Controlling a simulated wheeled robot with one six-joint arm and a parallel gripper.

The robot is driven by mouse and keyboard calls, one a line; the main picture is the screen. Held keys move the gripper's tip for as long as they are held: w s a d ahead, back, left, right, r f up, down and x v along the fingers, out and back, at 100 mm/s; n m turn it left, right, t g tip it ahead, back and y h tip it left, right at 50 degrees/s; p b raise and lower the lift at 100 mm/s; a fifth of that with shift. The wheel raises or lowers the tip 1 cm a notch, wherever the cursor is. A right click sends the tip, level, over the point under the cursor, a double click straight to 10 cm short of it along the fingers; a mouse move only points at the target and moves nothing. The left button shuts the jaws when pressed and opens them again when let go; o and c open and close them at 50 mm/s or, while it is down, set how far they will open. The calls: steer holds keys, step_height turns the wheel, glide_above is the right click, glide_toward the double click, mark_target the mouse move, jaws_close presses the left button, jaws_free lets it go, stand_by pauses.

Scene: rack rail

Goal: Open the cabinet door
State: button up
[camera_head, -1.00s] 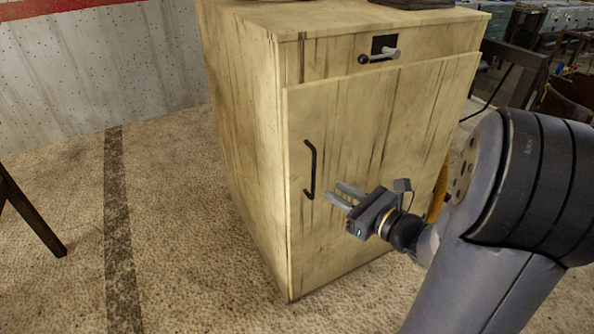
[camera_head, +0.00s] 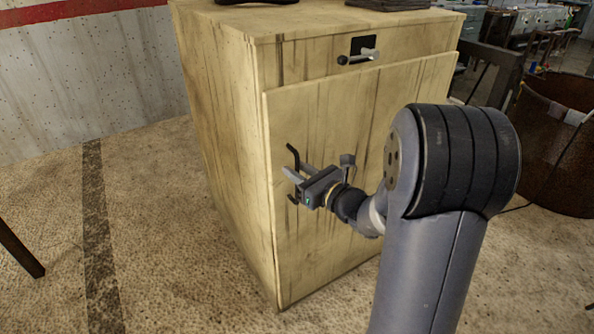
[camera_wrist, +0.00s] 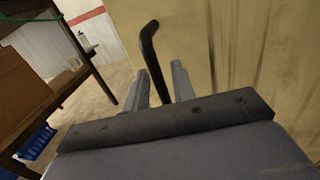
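The wooden cabinet (camera_head: 215,120) stands in the middle of the head view, with its front door (camera_head: 335,240) shut or nearly so. A black bar handle (camera_head: 293,155) is upright near the door's left edge; my gripper hides its middle. My gripper (camera_head: 293,173) is at the handle with its two fingers apart. In the wrist view, the handle (camera_wrist: 150,45) passes between the two open fingers (camera_wrist: 160,85). I cannot tell whether either finger touches it.
A drawer front with a small latch handle (camera_head: 358,57) is above the door. A rusty barrel (camera_head: 555,140) stands to the right. A table leg (camera_head: 20,250) is at the far left. The floor left of the cabinet is clear.

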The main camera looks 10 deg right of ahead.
steer(key=shift+w+a, duration=0.1)
steer(key=shift+w, duration=0.05)
jaws_close()
stand_by(0.5)
